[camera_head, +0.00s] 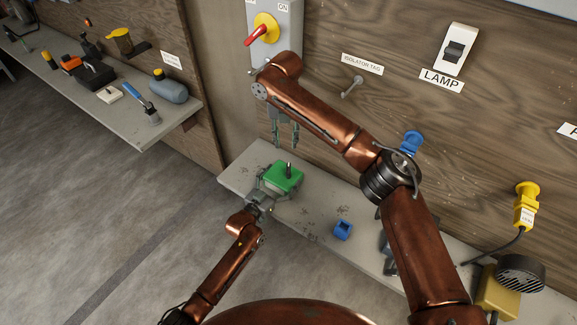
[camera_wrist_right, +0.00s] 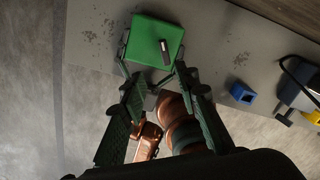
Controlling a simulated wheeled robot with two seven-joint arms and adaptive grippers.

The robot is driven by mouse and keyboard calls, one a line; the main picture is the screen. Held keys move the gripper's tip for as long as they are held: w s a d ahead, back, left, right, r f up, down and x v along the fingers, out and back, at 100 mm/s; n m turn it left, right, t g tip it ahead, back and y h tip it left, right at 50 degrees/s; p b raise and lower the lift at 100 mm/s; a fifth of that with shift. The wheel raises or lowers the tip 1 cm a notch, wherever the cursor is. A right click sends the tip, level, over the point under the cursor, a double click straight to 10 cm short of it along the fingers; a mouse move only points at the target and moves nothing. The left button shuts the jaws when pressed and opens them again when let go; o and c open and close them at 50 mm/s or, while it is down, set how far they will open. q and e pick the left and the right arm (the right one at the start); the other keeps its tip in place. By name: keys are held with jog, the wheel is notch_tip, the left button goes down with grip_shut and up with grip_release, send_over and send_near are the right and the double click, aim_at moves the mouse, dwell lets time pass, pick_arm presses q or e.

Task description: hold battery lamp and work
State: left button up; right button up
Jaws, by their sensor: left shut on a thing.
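A green box (camera_head: 284,177) with a short dark upright stem sits at the near edge of the grey bench. My left gripper (camera_head: 264,187) is shut on its near left side. In the right wrist view the green box (camera_wrist_right: 150,40) lies beyond my right fingertips, with left gripper fingers at its sides. My right gripper (camera_head: 285,143) points down above and behind the box, open and empty; its parted fingers also show in the right wrist view (camera_wrist_right: 160,90). A white switch plate (camera_head: 456,49) labelled LAMP is on the wall. I cannot tell which thing is the battery lamp.
On the bench (camera_head: 240,177) are a small blue block (camera_head: 343,230) and a yellow box with a round dark head (camera_head: 521,273). A red-handled isolator (camera_head: 265,29) is on the wall. A left shelf (camera_head: 60,72) holds several tools. My right arm hides part of the bench.

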aim_at(289, 167)
jog(key=f, duration=0.8)
jog(key=d+f, duration=0.1)
jog(key=f, duration=0.4)
jog(key=shift+c, duration=0.6)
jog(key=shift+r, duration=0.1)
grip_shut()
